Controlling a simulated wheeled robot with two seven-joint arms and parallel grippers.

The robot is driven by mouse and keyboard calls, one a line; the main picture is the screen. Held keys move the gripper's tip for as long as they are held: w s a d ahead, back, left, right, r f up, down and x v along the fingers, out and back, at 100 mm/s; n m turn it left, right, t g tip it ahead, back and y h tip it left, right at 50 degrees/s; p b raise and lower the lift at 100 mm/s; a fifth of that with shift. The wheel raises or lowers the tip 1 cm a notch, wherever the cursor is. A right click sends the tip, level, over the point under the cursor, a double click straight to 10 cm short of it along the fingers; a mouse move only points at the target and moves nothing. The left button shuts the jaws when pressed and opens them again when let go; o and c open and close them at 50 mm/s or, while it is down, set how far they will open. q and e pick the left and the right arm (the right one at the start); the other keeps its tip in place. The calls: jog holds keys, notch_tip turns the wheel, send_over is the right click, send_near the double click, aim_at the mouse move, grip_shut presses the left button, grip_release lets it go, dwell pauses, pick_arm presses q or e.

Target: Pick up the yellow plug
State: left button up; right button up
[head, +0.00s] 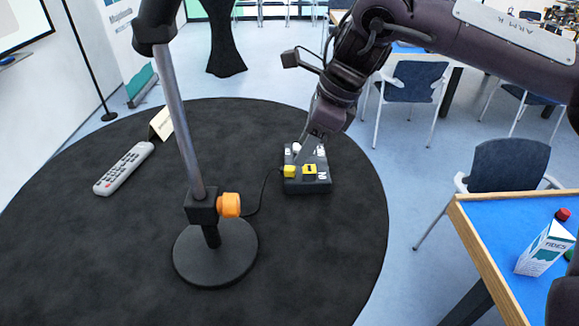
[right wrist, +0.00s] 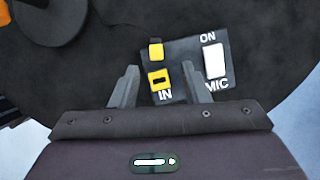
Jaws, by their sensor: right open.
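The yellow plug (head: 289,171) is a small block at the left front of a dark grey box (head: 318,186). A thin black cable runs from it toward the stand. Beside it is the box's yellow-framed socket (head: 309,170), marked IN in the right wrist view (right wrist: 159,80). There the plug (right wrist: 156,50) shows apart from the socket, at the box's edge; I cannot tell if it rests on the box. My right gripper (head: 306,150) is over the box, fingers pointing down. In the right wrist view its open fingers (right wrist: 159,72) flank the socket area with nothing between them.
A pole stand (head: 182,120) with an orange knob (head: 229,205) rises left of the box. A grey remote (head: 124,168) and a small card (head: 161,124) lie farther left on the round black table (head: 330,270). The table's front right is clear.

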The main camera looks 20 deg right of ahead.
aim_at(292, 168)
jog(key=p+x, duration=0.1)
jog(key=x, duration=0.2)
jog(key=shift+a+f+p, duration=0.3)
jog(key=shift+a+p, duration=0.05)
jog(key=shift+p, duration=0.05)
jog(key=shift+a+f, duration=0.15)
jog(key=shift+f, duration=0.3)
grip_shut()
